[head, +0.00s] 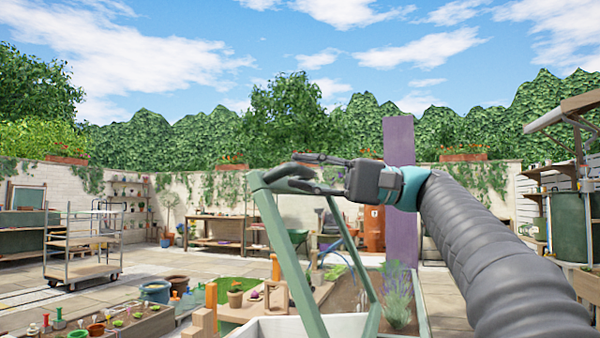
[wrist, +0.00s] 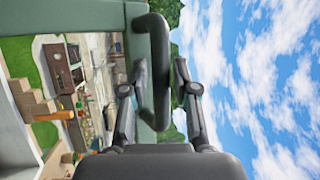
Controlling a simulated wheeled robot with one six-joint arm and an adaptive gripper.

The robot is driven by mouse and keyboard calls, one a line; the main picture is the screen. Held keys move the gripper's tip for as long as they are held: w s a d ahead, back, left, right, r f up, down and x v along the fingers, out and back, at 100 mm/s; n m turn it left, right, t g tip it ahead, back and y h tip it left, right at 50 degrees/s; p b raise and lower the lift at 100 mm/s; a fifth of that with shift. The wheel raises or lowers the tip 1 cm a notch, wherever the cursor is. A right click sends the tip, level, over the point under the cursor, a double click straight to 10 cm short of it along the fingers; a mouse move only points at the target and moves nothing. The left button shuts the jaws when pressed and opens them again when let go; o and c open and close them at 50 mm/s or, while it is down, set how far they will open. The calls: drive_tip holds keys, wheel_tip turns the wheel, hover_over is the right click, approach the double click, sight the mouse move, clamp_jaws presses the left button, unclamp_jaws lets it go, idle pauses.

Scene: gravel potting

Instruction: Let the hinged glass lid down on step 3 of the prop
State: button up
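The hinged glass lid (head: 283,252) stands raised and tilted, its green frame rising from a pale box. Its dark curved handle (head: 290,172) is at the frame's upper edge. In the wrist view the handle (wrist: 160,70) passes between my fingers, with the green frame (wrist: 137,20) behind it. My gripper (head: 300,170) comes from the right, its fingers on both sides of the handle. The fingers look spread, with a narrow gap beside the bar; contact is hard to judge. A stepped wooden block (head: 204,322), likely the prop, stands left of the lid, apart from it.
The pale box (head: 300,328) lies below the lid. A purple post (head: 400,190) stands behind my gripper, and a planted bed (head: 398,300) lies to the right of the lid. Pots and tools (head: 97,328) fill the lower left. Open sky surrounds the arm above.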

drive_tip(key=shift+a, duration=0.45)
clamp_jaws()
